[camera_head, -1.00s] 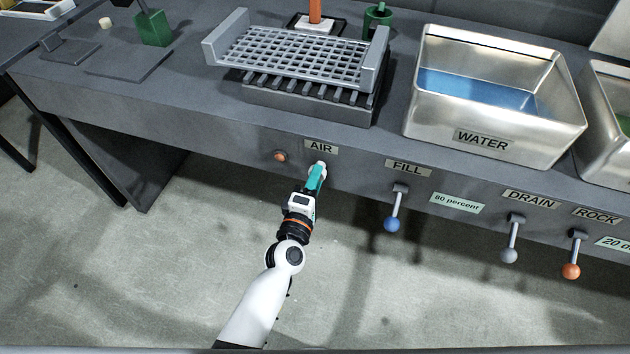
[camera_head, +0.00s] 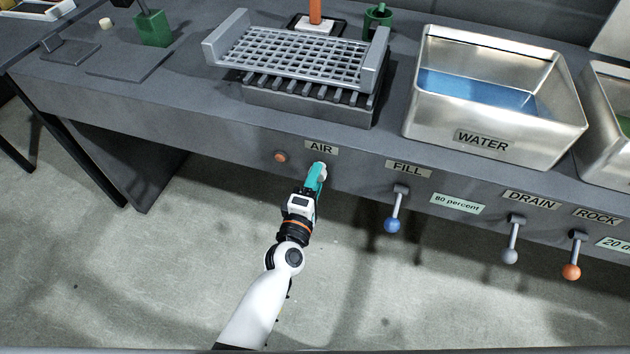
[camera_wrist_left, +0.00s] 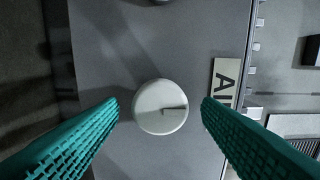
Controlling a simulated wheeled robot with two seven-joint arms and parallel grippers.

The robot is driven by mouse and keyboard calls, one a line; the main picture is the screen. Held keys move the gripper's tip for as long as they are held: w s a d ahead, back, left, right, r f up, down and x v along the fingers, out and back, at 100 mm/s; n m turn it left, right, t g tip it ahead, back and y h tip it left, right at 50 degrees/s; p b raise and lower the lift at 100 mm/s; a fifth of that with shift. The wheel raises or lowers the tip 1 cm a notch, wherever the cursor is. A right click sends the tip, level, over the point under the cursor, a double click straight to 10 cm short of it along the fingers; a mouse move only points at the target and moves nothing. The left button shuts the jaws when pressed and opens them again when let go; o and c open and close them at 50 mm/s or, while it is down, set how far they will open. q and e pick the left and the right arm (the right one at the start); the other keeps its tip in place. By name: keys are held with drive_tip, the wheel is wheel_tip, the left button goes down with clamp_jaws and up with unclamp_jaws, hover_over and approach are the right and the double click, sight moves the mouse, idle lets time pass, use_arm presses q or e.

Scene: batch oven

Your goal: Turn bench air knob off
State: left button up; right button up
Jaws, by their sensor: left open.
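The air knob (camera_wrist_left: 161,107) is a round white dial with a dark pointer mark, on the grey front panel of the bench under the AIR label (camera_head: 321,147). In the head view the knob (camera_head: 320,168) is partly hidden behind my left gripper (camera_head: 316,178). In the left wrist view the teal fingers of my left gripper (camera_wrist_left: 160,115) are open, one on each side of the knob, with a gap to it on both sides. The knob's pointer mark points to the right in that view. My right gripper is not in view.
An orange button or lamp (camera_head: 281,156) sits left of the knob. To the right hang the FILL lever (camera_head: 393,222), the DRAIN lever (camera_head: 511,254) and an orange-balled lever (camera_head: 571,270). A grated rack (camera_head: 300,55) and the water tub (camera_head: 480,120) stand on the bench above.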

use_arm(q)
drive_tip(key=b+v, duration=0.1)
drive_tip(key=v, duration=1.1)
drive_tip(key=s+a+f+m+g+y, duration=0.1)
drive_tip(key=s+a+f+m+g, duration=0.2)
drive_tip(key=f, duration=0.7)
drive_tip(key=s+a+f+m+g, duration=0.2)
drive_tip(key=s+f+m+g, duration=0.15)
drive_tip(key=f, duration=0.65)
drive_tip(key=s+a+f+m+g+y, duration=0.15)
drive_tip(key=s+f+m, duration=0.25)
drive_tip(key=f, duration=0.7)
drive_tip(key=s+a+f+m+g+y, duration=0.1)
drive_tip(key=s+a+f+m+g, duration=0.1)
drive_tip(key=s+a+f, duration=0.2)
drive_tip(key=s+a+f+m+g+y, duration=0.1)
drive_tip(key=s+a+f, duration=0.4)
drive_tip(key=s, duration=0.6)
drive_tip(key=s+a+f+m+g+y, duration=0.1)
drive_tip(key=s+a+f+m+g, duration=0.2)
drive_tip(key=s, duration=0.4)
drive_tip(key=shift+s+a+f+m+g+p, duration=0.4)
drive_tip(key=shift+a+f+g, duration=0.35)
drive_tip(key=shift+g, duration=0.35)
